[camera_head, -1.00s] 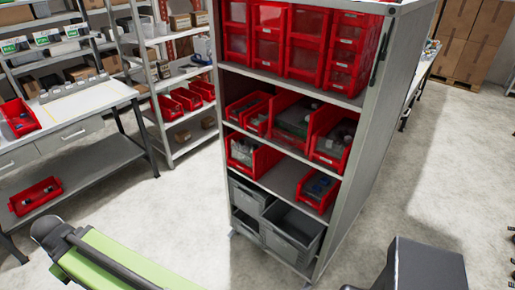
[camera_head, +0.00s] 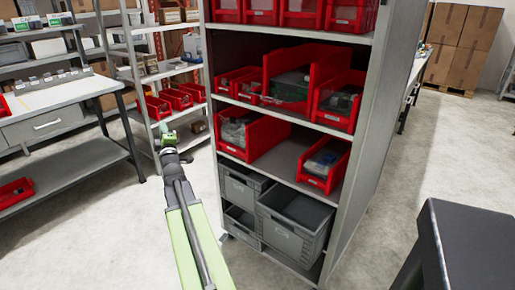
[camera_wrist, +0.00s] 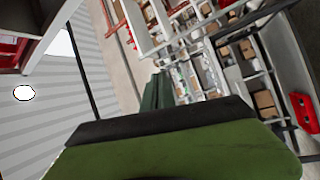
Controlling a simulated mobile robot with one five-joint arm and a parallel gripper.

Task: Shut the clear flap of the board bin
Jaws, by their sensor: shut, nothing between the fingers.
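A large red bin (camera_head: 288,99) with green contents that look like boards sits mid-row on the cabinet's upper open shelf. I cannot make out clearly whether a clear flap hangs on it or how it stands. Red drawers (camera_head: 299,12) with clear fronts fill the row above, cut off by the top edge. My gripper (camera_head: 165,132) is left of the cabinet, apart from it and the bins, at the end of my green arm. In the wrist view my gripper (camera_wrist: 157,90) shows dark green fingers shut together, with nothing held.
The grey cabinet (camera_head: 372,150) has more red bins (camera_head: 250,137) and grey crates (camera_head: 291,222) below. A shelf rack (camera_head: 165,75) with red bins stands behind my gripper. A workbench (camera_head: 60,120) is at left. Floor is clear between bench and cabinet.

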